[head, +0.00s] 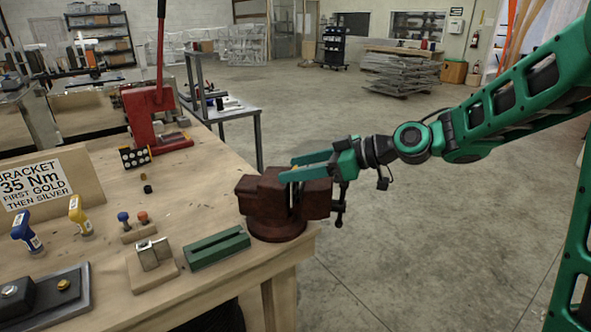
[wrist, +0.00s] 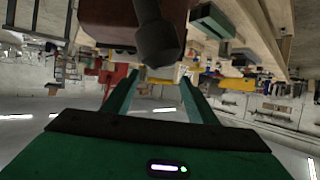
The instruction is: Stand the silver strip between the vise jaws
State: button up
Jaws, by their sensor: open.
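The dark red vise (head: 262,197) stands at the right corner of the workbench; its body also shows at the top of the wrist view (wrist: 108,20). My gripper (head: 288,168) is open and level over the vise jaws, reaching in from the right. In the wrist view its two green fingers (wrist: 159,77) are apart, with a small yellow patch between their tips. A thin pale upright line (head: 291,196) shows in the vise's gap; I cannot tell whether it is the silver strip. The fingers and jaws hide much of that gap.
A green slotted block (head: 217,248) and a silver metal piece on a wooden base (head: 153,253) lie left of the vise. A red press (head: 150,118) stands behind, and a sign (head: 37,187) at left. The floor at right is clear.

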jog(key=v, duration=1)
jog(key=shift+d, duration=0.1)
